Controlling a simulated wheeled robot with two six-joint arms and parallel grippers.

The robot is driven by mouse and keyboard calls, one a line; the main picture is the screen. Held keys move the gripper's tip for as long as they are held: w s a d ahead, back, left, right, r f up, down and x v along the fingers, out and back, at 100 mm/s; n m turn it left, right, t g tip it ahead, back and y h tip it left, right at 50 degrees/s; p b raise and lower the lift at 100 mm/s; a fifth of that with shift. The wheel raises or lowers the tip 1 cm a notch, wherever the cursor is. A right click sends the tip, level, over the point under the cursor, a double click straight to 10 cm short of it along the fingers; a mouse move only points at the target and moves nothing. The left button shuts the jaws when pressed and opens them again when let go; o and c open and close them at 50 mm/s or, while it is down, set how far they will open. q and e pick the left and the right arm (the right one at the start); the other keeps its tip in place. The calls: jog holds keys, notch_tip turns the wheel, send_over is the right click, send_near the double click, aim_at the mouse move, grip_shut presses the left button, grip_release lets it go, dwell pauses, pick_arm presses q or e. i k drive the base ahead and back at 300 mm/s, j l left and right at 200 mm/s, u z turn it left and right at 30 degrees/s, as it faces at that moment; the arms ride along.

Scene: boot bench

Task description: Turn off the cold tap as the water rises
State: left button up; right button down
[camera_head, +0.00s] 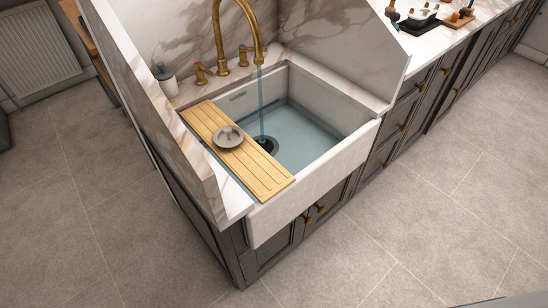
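A brass gooseneck faucet (219,28) stands behind a white apron-front sink (335,155). A thin bluish stream of water (261,100) falls from its spout into the sink. Water (305,135) covers the sink floor, well below the rim. A dark round drain (267,145) shows under the stream, partly hidden by the board. One tap handle (200,73) is left of the spout base and another (243,56) is right of it. The left one looks reddish; cold markings are too small to tell. Neither of my grippers is in view.
A ribbed wooden board (262,178) lies across the left of the sink, with a round metal lid-like piece (228,137) on it. A soap bottle (166,79) stands behind left. Marble panels flank the sink. The floor (420,225) in front is clear.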

aim_at(242, 48)
jog(key=i+l+u, duration=0.1)
jog(key=l, duration=0.3)
jog(key=i+l, duration=0.15)
jog(key=l, duration=0.3)
jog(key=i+l+u, duration=0.15)
jog(key=l, duration=0.25)
jog(key=i+l, duration=0.1)
jog(key=l, duration=0.3)
jog(key=i+l+u, duration=0.15)
jog(key=l, duration=0.3)
jog(key=k, duration=0.05)
